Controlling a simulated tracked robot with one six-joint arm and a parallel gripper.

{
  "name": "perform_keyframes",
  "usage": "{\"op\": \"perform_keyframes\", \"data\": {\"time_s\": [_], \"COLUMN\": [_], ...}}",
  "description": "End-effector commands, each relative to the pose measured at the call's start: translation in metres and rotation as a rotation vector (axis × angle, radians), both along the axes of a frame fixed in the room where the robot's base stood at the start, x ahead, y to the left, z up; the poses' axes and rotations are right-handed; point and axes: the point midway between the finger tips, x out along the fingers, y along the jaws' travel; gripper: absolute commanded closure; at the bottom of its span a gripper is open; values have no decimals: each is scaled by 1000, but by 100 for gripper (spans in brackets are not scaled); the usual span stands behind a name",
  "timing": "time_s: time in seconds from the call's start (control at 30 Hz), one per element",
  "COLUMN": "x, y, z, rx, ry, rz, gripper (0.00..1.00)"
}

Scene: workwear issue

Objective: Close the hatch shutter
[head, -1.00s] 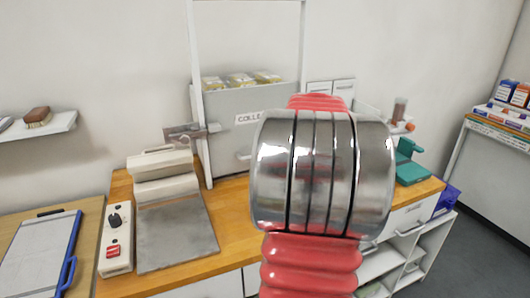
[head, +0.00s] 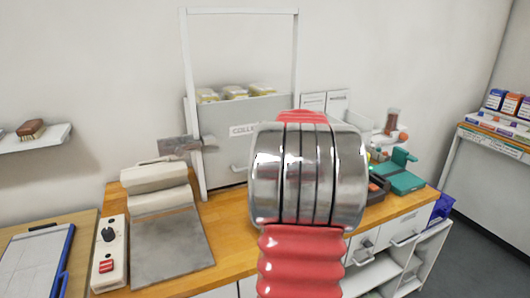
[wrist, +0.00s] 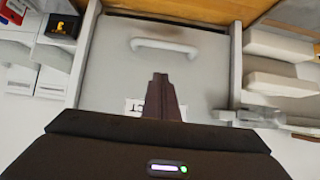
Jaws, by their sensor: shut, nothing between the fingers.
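The hatch shutter (head: 215,122) is a grey panel low in a white upright frame (head: 190,60) on the bench. It has a label reading "COLLE…", partly covered by my arm, and a pale bar handle (head: 237,168) below it. The frame is open above the panel. In the wrist view the shutter (wrist: 110,75) shows label-down, with its handle (wrist: 165,47) beyond my fingertips. My gripper (wrist: 160,76) is shut and empty in front of the panel, between label and handle in the picture; contact cannot be told. My arm hides the gripper in the head view.
Yellow-and-white packets (head: 234,92) show above the panel's top edge. A beige device with a grey plate (head: 165,245) and a control box (head: 108,255) stand left. A teal device (head: 402,175) stands right. A wall shelf (head: 40,143) holds a brush.

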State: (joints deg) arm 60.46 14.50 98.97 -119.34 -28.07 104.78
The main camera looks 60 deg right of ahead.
Motion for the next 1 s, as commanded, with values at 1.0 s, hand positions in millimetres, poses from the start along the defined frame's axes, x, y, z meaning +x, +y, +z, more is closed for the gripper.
{"op": "perform_keyframes", "data": {"time_s": [1.0], "x": [48], "y": [-26], "z": [-72], "rx": [-1], "ry": [1], "rz": [2], "gripper": [100]}}
